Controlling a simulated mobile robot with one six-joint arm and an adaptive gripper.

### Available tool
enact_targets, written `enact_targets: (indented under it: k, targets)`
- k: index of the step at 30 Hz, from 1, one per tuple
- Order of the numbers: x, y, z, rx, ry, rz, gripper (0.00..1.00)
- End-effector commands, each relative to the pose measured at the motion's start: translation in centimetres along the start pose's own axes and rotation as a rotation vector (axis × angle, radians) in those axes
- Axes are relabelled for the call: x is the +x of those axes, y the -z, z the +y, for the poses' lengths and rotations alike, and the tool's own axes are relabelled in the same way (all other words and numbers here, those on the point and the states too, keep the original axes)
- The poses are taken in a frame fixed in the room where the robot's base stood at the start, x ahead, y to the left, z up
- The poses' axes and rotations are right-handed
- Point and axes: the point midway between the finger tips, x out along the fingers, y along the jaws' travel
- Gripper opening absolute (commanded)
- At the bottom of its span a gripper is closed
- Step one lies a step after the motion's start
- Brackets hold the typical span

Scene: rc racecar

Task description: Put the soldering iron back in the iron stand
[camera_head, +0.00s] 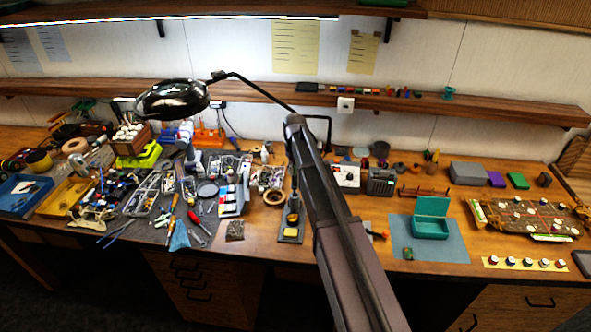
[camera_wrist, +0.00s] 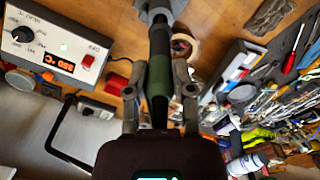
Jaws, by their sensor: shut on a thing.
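My gripper (camera_wrist: 162,102) is shut on the soldering iron (camera_wrist: 158,75), with a finger on each side of its green and black handle. In the wrist view the iron runs toward the top edge, where a grey rounded part (camera_wrist: 160,8) meets its far end. I cannot tell whether that part belongs to the iron stand or whether the iron is inside it. In the head view the stand's dark base (camera_head: 289,237) with a yellow sponge lies on the bench left of my arm. My arm and the dark upright parts hide much of the gripper there.
The white soldering station (camera_head: 345,176) stands right of the stand; in the wrist view its display (camera_wrist: 58,62) glows red. A tape roll (camera_head: 274,197) and crowded tools lie left. A teal box (camera_head: 431,226) on a blue mat is at right. A lamp (camera_head: 172,97) hangs above.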

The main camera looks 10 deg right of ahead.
Motion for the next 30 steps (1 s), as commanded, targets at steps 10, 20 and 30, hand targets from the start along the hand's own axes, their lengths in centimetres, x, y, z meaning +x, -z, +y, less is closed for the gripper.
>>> enact_targets:
  k: [10, 20, 30]
  targets:
    - [0.9, 0.0, 0.0, 0.000, 0.000, 0.000, 0.00]
    - [1.6, 0.0, 0.0, 0.000, 0.000, 0.000, 0.00]
    - [2.3, 0.0, -0.1, -0.001, 0.000, 0.000, 0.00]
